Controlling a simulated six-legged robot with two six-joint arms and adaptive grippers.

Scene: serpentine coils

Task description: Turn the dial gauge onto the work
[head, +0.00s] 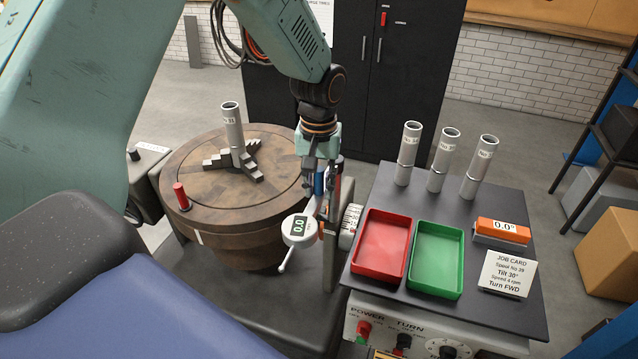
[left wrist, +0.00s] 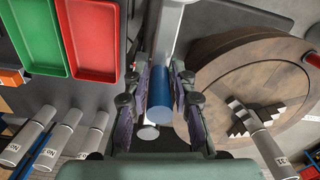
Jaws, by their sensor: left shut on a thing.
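The dial gauge (head: 299,229), a round white body with a dark display reading 0.0, hangs at the front right of the round turntable (head: 200,212). Its thin probe points down and left, away from the work. The work, a grey spool (head: 233,125), stands upright in the stepped jaws on the turntable, apart from the gauge. My left gripper (head: 320,190) is shut on a blue grip (head: 319,183) just above the gauge. In the left wrist view the blue grip (left wrist: 160,92) lies between the fingers (left wrist: 162,88). My right gripper is not in view.
A bench (head: 455,220) at right carries a red tray (head: 382,247), a green tray (head: 436,260), three upright spools (head: 443,160), an orange readout (head: 502,228) and a job card (head: 507,273). A red knob (head: 181,195) stands on the turntable's left rim.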

